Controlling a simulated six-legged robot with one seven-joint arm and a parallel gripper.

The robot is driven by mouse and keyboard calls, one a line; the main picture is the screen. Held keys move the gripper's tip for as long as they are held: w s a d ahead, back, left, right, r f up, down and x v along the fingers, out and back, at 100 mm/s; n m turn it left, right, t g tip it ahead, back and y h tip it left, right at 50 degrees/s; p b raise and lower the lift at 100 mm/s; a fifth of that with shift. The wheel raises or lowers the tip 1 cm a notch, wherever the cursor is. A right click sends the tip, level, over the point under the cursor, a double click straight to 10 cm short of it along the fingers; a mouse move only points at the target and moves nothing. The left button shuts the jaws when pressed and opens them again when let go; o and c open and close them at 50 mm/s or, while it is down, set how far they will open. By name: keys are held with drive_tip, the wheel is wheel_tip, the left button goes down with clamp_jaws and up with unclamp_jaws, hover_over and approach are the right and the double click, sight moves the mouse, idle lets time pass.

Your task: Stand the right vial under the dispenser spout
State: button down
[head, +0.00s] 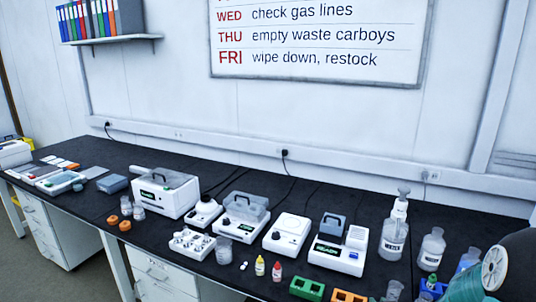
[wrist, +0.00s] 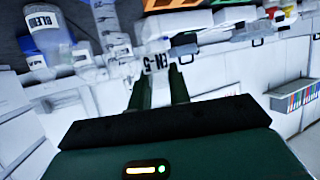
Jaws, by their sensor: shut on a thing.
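In the wrist view my gripper (wrist: 160,76) is shut on a clear vial (wrist: 152,62) with a white label that reads "EN-5". The vial is up off the bench, at the tips of the two dark green fingers. In the head view the dispenser (head: 394,238) is a clear labelled bottle with a white pump top, standing at the right part of the bench. My gripper and the held vial do not show there; only my arm fills the lower right corner. I cannot tell how far the vial is from the spout.
A second clear bottle (head: 432,248) stands right of the dispenser. A blue rack (head: 432,291), green rack (head: 306,288) and orange rack (head: 349,296) line the front edge. A white instrument (head: 338,256) stands left of the dispenser. A labelled bottle (wrist: 46,30) shows upper left in the wrist view.

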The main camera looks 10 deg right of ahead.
drive_tip(key=w+a+f+n+y, duration=0.1)
drive_tip(key=w+a+f, duration=0.2)
drive_tip(key=w+a, duration=0.3)
drive_tip(key=w+a+f+n+y, duration=0.1)
drive_tip(key=w+a+f, duration=0.2)
drive_tip(key=a, duration=1.2)
drive_tip(key=w, duration=0.3)
drive_tip(key=shift+w+f, duration=0.2)
drive_tip(key=shift+w, duration=0.2)
drive_tip(key=s+f, duration=0.4)
drive_tip(key=f, duration=0.2)
drive_tip(key=shift+s, duration=0.4)
